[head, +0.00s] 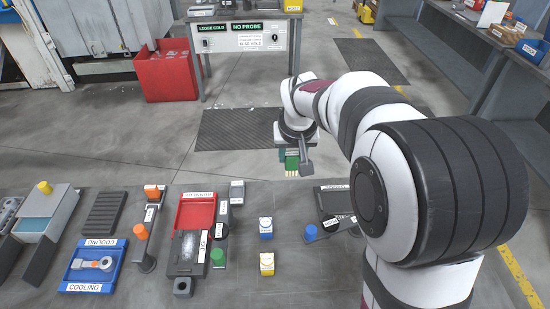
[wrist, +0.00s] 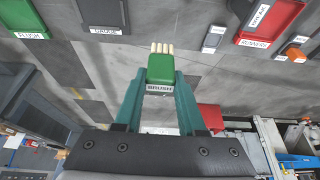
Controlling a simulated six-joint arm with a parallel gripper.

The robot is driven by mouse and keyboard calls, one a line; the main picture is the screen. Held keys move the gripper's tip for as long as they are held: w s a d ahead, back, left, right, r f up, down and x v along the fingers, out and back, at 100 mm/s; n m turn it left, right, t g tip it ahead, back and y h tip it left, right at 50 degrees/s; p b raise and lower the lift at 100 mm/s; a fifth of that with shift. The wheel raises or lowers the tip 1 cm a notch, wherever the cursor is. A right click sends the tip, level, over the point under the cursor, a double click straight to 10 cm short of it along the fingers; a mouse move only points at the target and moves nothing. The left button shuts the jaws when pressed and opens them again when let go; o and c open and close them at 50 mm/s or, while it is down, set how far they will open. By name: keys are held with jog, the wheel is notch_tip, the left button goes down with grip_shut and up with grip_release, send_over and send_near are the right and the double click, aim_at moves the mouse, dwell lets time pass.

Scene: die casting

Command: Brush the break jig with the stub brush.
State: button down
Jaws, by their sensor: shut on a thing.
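My gripper (head: 292,150) is shut on the green stub brush (head: 291,163) and holds it in the air beyond the bench's far edge. In the wrist view, the brush (wrist: 160,72) sits between the teal fingers of my gripper (wrist: 160,88), with its "BRUSH" label toward me and its pale bristles pointing away. A dark block with whitish crumbs on top (head: 187,249) lies on the bench at the left, in front of a red tray; it looks like the break jig, but its label is too small to read surely. The brush is well apart from it.
The red tray (head: 183,212) adjoins the dark block. Left are an orange-topped post (head: 152,193) and a blue cooling tray (head: 67,271). A green-knobbed post (head: 218,257) stands right of the block.

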jog(key=s+r+n, duration=0.2)
jog(key=s+r, duration=0.3)
jog(key=s, duration=0.4)
jog(key=w+a+f+n+g+y, duration=0.1)
jog(key=a+f+n+y, duration=0.1)
jog(key=a+f+n, duration=0.5)
jog(key=w+a+f+n+g+y, duration=0.15)
jog(key=a+n, duration=0.25)
jog(key=a, duration=0.7)
jog(key=w+a+f+n+g+y, duration=0.1)
jog(key=a+f+n+g, duration=0.1)
jog(key=a+f+n, duration=0.5)
jog(key=shift+s+a+f+m, duration=0.1)
jog(key=shift+a+f+m, duration=0.2)
jog(key=shift+f, duration=0.25)
jog(key=shift+s+a+f+m, duration=0.1)
jog(key=shift+a+f+m, duration=0.1)
jog(key=shift+f+m, duration=0.25)
jog(key=shift+s+a+f+m, duration=0.1)
jog(key=shift+a+f+m, duration=0.15)
jog(key=shift+f, duration=0.35)
jog(key=shift+f, duration=1.2)
